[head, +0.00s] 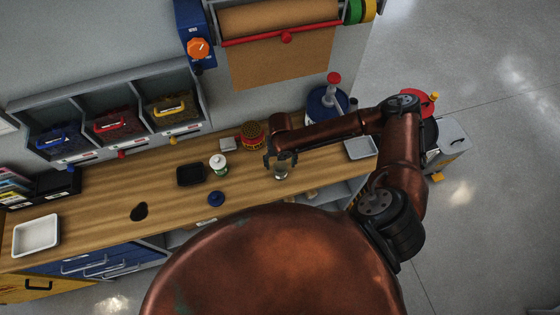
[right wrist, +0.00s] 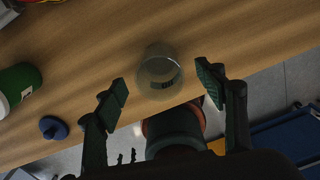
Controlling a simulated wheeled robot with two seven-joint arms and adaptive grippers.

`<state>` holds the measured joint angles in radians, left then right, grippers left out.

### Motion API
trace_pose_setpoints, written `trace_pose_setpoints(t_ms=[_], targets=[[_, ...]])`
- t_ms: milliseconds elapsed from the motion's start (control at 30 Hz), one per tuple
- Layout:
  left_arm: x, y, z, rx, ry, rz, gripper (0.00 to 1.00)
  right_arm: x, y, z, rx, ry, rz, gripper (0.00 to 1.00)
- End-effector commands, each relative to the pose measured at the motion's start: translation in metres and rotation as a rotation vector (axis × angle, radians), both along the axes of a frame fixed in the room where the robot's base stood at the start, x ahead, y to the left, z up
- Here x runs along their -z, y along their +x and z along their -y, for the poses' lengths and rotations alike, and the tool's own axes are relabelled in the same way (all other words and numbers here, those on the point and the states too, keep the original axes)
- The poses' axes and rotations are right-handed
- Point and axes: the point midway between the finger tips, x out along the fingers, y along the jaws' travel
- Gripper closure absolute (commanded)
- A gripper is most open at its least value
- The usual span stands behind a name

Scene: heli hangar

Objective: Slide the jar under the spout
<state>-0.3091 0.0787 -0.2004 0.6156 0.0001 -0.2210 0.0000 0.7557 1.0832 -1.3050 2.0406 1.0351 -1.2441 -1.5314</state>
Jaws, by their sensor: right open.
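A small clear glass jar (head: 281,174) stands on the wooden bench near its front edge. In the right wrist view the jar (right wrist: 158,72) is between the spread fingers, with a dark label on its side. My right gripper (head: 281,160) is open around the jar, and I cannot tell whether a finger touches it. Three bins with small coloured outlets below them hang on the wall at the left: blue (head: 71,166), red (head: 121,154) and yellow (head: 173,139). I cannot tell which one is the spout. My left gripper is not in view.
Left of the jar are a green and white can (head: 219,165), a blue knobbed lid (head: 215,199) and a black tray (head: 190,175). A red and yellow round item (head: 252,135) stands behind. A white tray (head: 36,236) lies far left. Bench around the dark patch (head: 139,211) is clear.

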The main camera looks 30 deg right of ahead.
Motion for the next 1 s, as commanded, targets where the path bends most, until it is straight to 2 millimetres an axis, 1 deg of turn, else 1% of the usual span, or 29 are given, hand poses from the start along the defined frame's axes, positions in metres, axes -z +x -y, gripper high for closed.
trace_pose_setpoints(t_ms=[33,200,300,400,533,800,1000], targets=[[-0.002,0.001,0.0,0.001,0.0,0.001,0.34,0.008,-0.002,-0.001,-0.001,0.0,-0.004,0.36],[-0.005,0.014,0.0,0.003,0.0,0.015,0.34,0.034,-0.001,-0.001,-0.002,-0.001,-0.004,0.36],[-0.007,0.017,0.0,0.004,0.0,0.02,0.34,0.046,-0.001,-0.002,-0.003,0.0,-0.002,0.36],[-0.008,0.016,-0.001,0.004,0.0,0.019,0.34,0.055,0.0,-0.002,-0.004,0.0,-0.002,0.36],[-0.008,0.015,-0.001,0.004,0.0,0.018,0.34,0.06,0.0,-0.002,-0.004,0.0,0.0,0.36],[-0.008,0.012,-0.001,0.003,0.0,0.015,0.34,0.061,0.0,-0.002,-0.004,0.0,0.0,0.36],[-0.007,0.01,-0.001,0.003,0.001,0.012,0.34,0.06,0.0,-0.002,-0.004,0.0,0.0,0.5]])
